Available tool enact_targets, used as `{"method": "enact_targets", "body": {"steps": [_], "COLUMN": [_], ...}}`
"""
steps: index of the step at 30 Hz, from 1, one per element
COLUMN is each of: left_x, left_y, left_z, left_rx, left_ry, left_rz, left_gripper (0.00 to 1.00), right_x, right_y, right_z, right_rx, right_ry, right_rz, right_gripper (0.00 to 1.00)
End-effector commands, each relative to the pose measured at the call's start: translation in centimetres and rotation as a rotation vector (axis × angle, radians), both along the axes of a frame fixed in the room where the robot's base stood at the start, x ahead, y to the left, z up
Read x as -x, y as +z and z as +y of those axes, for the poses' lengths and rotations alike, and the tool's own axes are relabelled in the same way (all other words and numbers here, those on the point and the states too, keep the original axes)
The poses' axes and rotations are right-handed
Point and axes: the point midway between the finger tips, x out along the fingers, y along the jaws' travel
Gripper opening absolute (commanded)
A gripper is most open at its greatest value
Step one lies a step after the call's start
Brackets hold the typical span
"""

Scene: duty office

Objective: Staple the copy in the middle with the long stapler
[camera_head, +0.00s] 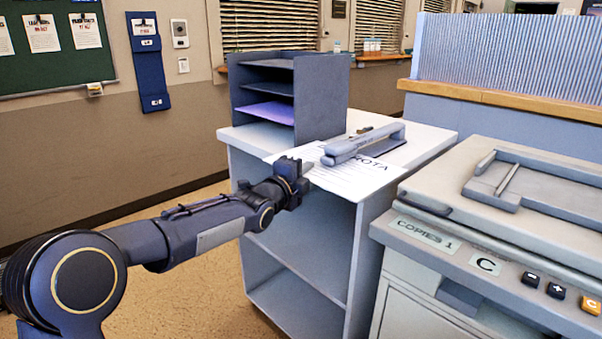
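The copy (352,181), a white sheet with printed lines and the word ROTA, lies on the top of a grey shelf cabinet, its near edge at the cabinet's front edge. The long stapler (362,144), grey and long-armed, stands across the sheet; I cannot tell whether the paper is between its arm and base. My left gripper (303,169) is at the left front edge of the cabinet top, close to the sheet's left edge and left of the stapler. Its fingers are dark and small, so their opening and any contact with the paper are unclear. My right gripper is out of view.
A dark paper sorter (322,95) with purple paper (268,112) stands behind on the cabinet (426,139). A copier (455,222) labelled COPIES 1 stands close on the right. A small dark item (364,130) lies behind the stapler. Open floor (185,265) lies left.

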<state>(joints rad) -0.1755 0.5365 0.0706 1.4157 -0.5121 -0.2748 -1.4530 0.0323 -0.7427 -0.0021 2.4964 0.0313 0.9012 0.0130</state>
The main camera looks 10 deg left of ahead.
Motion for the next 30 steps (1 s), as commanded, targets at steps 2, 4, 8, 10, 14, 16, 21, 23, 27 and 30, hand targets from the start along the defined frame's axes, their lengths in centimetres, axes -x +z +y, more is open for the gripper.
{"method": "enact_targets", "body": {"steps": [2,4,8,10,14,16,21,23,27,30], "left_x": [-0.14,-0.20,-0.23,-0.23,-0.22,-0.22,-0.23,-0.22,-0.22,-0.23], "left_y": [-0.01,0.01,0.03,0.03,0.03,0.03,0.02,0.02,-0.02,-0.02], "left_z": [-0.15,-0.19,-0.22,-0.22,-0.21,-0.21,-0.20,-0.21,-0.20,-0.20], "left_rx": [0.000,0.000,0.000,0.000,0.000,0.000,0.000,0.000,0.000,0.000], "left_ry": [0.000,0.000,0.000,0.000,0.000,0.000,0.000,0.000,0.000,0.000], "left_rz": [0.000,0.000,-0.001,-0.001,-0.001,-0.001,-0.001,-0.001,0.000,0.000], "left_gripper": [0.00,0.00,0.00,0.00,0.10,0.19,0.29,0.29,0.42,0.43], "right_x": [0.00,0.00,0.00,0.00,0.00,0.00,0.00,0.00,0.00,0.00], "right_y": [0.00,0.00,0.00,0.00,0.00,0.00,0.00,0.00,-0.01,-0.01], "right_z": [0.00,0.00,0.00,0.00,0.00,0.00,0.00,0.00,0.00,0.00], "right_rx": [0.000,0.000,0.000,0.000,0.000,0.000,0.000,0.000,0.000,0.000], "right_ry": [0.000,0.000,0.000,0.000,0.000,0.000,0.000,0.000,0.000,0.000], "right_rz": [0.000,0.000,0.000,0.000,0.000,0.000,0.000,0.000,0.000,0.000], "right_gripper": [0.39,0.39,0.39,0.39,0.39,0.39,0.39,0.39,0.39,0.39]}}
